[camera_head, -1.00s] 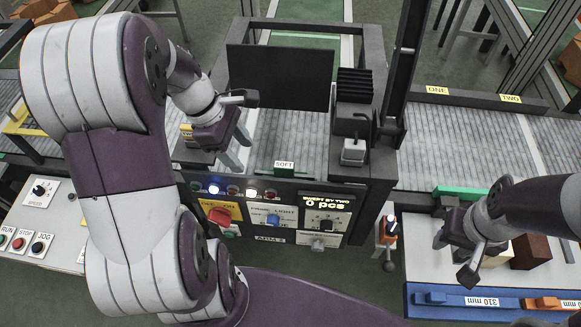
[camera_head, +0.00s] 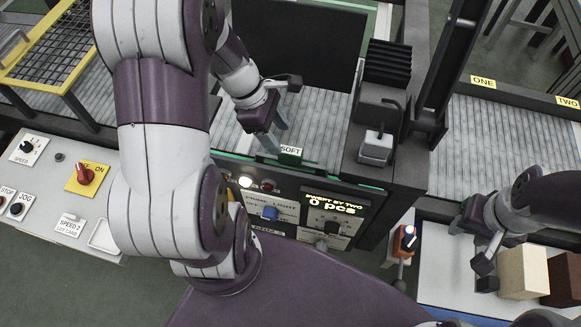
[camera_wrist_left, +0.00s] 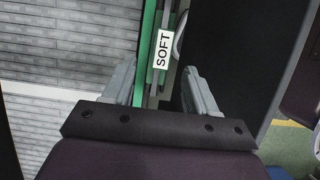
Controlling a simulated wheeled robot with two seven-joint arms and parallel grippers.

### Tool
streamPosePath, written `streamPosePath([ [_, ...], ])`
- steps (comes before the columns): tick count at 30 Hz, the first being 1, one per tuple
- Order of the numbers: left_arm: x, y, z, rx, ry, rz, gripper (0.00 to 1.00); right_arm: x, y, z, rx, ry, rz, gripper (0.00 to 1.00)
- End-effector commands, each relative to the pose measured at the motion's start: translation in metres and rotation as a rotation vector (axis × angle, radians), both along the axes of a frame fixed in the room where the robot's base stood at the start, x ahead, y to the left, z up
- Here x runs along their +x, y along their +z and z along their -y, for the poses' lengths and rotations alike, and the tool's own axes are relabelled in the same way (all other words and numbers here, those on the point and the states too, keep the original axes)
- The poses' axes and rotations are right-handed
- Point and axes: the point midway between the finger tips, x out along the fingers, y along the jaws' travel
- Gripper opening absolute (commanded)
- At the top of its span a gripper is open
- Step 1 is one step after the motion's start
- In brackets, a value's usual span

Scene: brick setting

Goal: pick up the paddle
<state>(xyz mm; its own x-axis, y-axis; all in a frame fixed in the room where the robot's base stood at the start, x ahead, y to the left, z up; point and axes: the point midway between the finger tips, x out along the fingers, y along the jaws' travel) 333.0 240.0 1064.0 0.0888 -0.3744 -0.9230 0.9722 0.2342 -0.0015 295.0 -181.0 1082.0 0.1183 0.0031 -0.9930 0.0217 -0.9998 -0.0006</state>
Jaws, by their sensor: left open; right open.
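The only paddle-like thing I can make out is a thin green piece with a white SOFT label (camera_head: 290,151), at the near edge of the grey roller conveyor. My left gripper (camera_head: 275,140) is open, just above and left of the label in the head view. In the left wrist view, the green piece (camera_wrist_left: 148,62) runs between the two spread finger pads of my left gripper (camera_wrist_left: 161,85); I see no contact. Its lower part is hidden by the gripper. My right gripper (camera_head: 497,252) is open and empty beside a light wooden block (camera_head: 523,272).
A black upright panel (camera_head: 300,45) and a dark post with a grey box (camera_head: 377,147) stand around the left gripper. A control panel with a blue knob (camera_head: 270,213) faces me below. A brown block (camera_head: 563,278) stands at the right. An orange switch handle (camera_head: 404,241) sits between.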

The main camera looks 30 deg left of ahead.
Motion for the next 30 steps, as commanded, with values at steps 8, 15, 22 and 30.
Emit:
streamPosePath([
  [8,0.002,-0.036,0.018,-0.001,-0.002,-0.003,0.57,0.0,0.003,0.0,0.0,0.0,0.0,0.43],
  [15,0.005,-0.065,0.03,0.001,0.001,0.002,0.57,0.0,0.002,0.0,0.0,0.0,0.0,0.43],
  [22,0.005,-0.065,0.031,0.001,0.001,0.002,0.44,0.0,0.002,0.0,0.0,0.0,0.0,0.43],
  [30,0.005,-0.065,0.03,0.001,0.001,0.002,0.0,0.0,0.002,0.0,0.0,0.0,0.0,0.43],
])
